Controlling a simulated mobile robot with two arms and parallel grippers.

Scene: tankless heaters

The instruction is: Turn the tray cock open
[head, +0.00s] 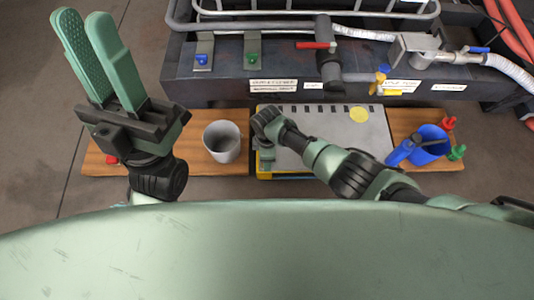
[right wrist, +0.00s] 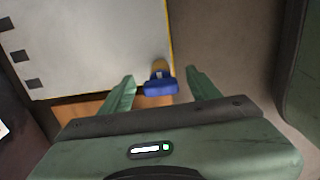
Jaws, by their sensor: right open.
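The tray is a flat grey plate (head: 340,135) with a yellow edge and dark squares along its far side. In the right wrist view the plate (right wrist: 90,45) shows a small cock with a blue handle (right wrist: 160,86) and a brass-coloured body at its yellow edge, near a corner. My right gripper (right wrist: 160,74) is open, with the blue handle showing between its fingers; I cannot tell how close they are. In the head view my right gripper (head: 266,158) hangs over the tray's near left part, and the cock is hidden. My left gripper (head: 85,16) is open and empty, raised at the left.
A grey cup (head: 222,141) stands left of the tray on a wooden board (head: 200,168). A blue container (head: 430,143) stands at the right, by red and green pieces. Behind is a dark bench with a red-handled valve (head: 318,45), blue and green valves, and hoses.

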